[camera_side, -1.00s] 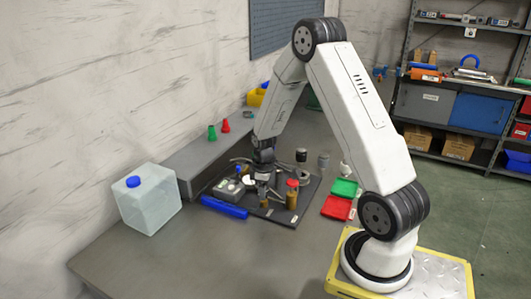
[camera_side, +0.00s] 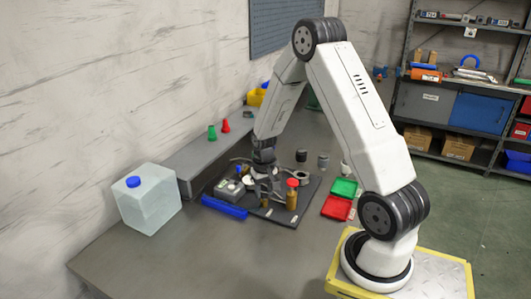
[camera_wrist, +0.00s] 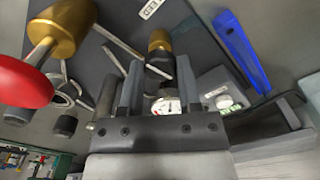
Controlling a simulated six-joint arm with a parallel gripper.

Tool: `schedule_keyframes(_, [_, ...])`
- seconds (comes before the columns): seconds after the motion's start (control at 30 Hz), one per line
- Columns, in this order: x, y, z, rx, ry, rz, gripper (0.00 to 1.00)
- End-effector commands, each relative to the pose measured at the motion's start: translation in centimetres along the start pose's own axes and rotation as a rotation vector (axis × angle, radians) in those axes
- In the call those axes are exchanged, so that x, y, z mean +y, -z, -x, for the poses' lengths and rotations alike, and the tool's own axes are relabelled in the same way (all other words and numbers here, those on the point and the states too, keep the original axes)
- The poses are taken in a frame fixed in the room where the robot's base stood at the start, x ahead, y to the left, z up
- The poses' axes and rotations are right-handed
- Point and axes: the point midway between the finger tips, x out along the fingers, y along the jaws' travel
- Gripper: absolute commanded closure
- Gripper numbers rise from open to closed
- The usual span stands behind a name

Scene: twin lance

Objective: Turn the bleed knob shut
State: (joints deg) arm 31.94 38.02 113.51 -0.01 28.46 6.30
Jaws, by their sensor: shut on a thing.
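My gripper (camera_wrist: 160,88) has its two grey fingers on either side of a black knob (camera_wrist: 155,73) with a brass body (camera_wrist: 159,41) beyond it. The fingers are closed on this knob, close to the plate. A white label ending in "LEED" (camera_wrist: 150,8) lies on the dark plate near the brass body, so I take this as the bleed knob. In the side view my gripper (camera_side: 262,176) is low over the plate and hides most of the knob. How far the knob is turned cannot be told.
A brass valve with a red handwheel (camera_side: 292,191) stands close to the right; the red wheel (camera_wrist: 22,82) is large in the wrist view. A round gauge (camera_wrist: 166,106) sits by the fingers. A blue bar (camera_side: 224,207), grey box (camera_side: 229,190) and red tray (camera_side: 337,207) lie around.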

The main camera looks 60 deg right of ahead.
Motion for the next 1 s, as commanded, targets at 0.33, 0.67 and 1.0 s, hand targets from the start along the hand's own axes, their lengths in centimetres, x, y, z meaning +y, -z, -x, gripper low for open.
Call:
schedule_keyframes(0.33, [0.01, 0.00, 0.06, 0.000, 0.000, -0.125, 1.00])
schedule_keyframes(0.67, [0.00, 0.00, 0.06, 0.000, 0.000, -0.136, 1.00])
schedule_keyframes(1.0, [0.00, 0.00, 0.04, 0.000, 0.000, -0.134, 0.21])
